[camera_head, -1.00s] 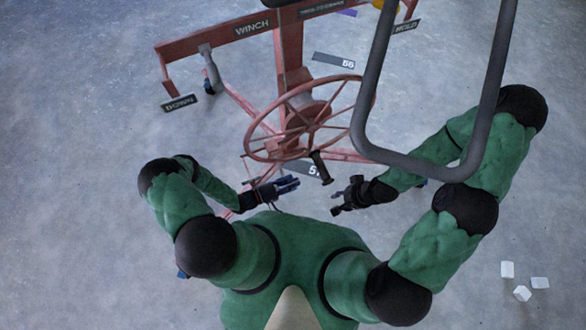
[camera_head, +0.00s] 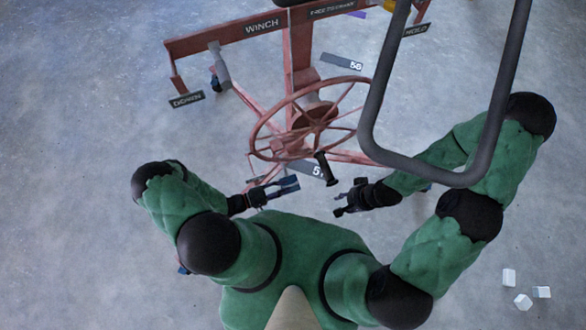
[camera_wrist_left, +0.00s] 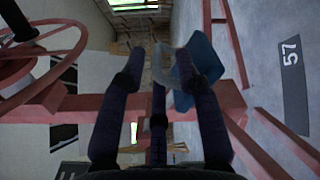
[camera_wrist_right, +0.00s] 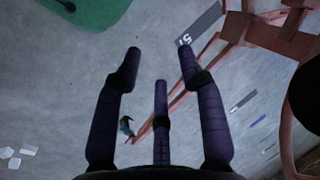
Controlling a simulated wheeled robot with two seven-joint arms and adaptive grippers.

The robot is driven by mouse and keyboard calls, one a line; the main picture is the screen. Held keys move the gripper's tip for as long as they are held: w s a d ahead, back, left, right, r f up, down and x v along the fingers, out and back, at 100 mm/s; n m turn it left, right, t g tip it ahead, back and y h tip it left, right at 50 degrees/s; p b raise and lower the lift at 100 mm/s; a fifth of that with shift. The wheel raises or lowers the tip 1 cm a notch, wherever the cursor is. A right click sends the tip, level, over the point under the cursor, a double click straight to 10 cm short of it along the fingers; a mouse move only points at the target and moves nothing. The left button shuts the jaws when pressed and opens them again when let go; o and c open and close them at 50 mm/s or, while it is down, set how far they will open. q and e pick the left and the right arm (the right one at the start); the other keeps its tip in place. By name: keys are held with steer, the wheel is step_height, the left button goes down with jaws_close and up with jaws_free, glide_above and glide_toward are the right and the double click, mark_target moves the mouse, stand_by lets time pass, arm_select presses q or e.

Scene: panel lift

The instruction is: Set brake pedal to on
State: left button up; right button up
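The red panel lift (camera_head: 299,70) stands in front of me with its spoked wheel (camera_head: 335,112). My left gripper (camera_head: 288,185) is low, beside the lift's base, just below the wheel in the head view. In the left wrist view its fingers (camera_wrist_left: 160,60) are spread. A blue plate (camera_wrist_left: 203,62), which may be the brake pedal, shows at the right finger, partly hidden by it; I cannot tell if they touch. My right gripper (camera_head: 345,197) is open and empty, also seen in the right wrist view (camera_wrist_right: 158,65). No pedal label is readable.
The wheel's black handle (camera_head: 326,168) hangs just above and between my grippers. A grey tube frame (camera_head: 375,100) rises close on the right. WINCH (camera_head: 262,27) and DOWN (camera_head: 186,99) signs mark the lift. Several white blocks (camera_head: 523,301) lie on otherwise clear floor at lower right.

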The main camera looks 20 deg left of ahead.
arm_select(q)
steer(key=v, duration=0.6)
